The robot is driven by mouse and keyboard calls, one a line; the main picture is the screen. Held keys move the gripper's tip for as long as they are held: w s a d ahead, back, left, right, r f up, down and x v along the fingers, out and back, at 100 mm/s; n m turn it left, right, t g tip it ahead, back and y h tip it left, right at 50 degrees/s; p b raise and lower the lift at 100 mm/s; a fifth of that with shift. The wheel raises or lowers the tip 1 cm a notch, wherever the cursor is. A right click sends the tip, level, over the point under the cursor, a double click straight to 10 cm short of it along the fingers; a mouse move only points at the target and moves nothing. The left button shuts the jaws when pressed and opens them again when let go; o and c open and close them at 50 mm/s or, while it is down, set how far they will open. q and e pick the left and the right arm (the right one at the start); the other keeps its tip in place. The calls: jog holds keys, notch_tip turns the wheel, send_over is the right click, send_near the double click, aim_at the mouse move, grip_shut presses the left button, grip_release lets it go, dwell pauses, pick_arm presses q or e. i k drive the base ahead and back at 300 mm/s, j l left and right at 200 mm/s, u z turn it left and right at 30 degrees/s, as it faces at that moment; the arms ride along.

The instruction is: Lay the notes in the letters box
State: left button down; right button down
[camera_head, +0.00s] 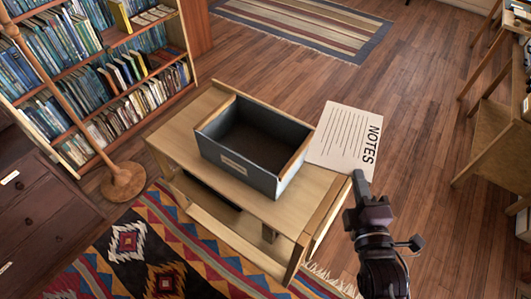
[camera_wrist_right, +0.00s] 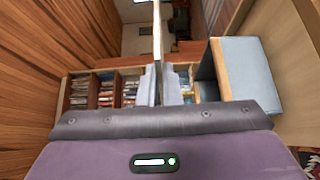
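The notes (camera_head: 345,140) are a white lined sheet with "NOTES" printed along one edge. My right gripper (camera_head: 359,180) is shut on the sheet's near edge. In the right wrist view the notes (camera_wrist_right: 157,35) show edge-on as a thin pale strip between the fingers (camera_wrist_right: 158,88). The letters box (camera_head: 236,165) is an open dark grey box with wooden rims and a front label too small to read. It stands on the low wooden table, left of the sheet, and looks empty. The box (camera_wrist_right: 248,70) also shows at the right in the wrist view. My left gripper is not in view.
The low wooden table (camera_head: 185,131) stands partly over a patterned rug (camera_head: 165,250). A bookshelf (camera_head: 130,50) and a lamp base (camera_head: 123,182) are at the left. Wooden furniture (camera_head: 490,140) stands at the right. Bare floor lies between it and the table.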

aim_at(256, 154)
jog(key=l+u, duration=0.85)
jog(key=u, duration=0.35)
jog(key=i+l, duration=0.05)
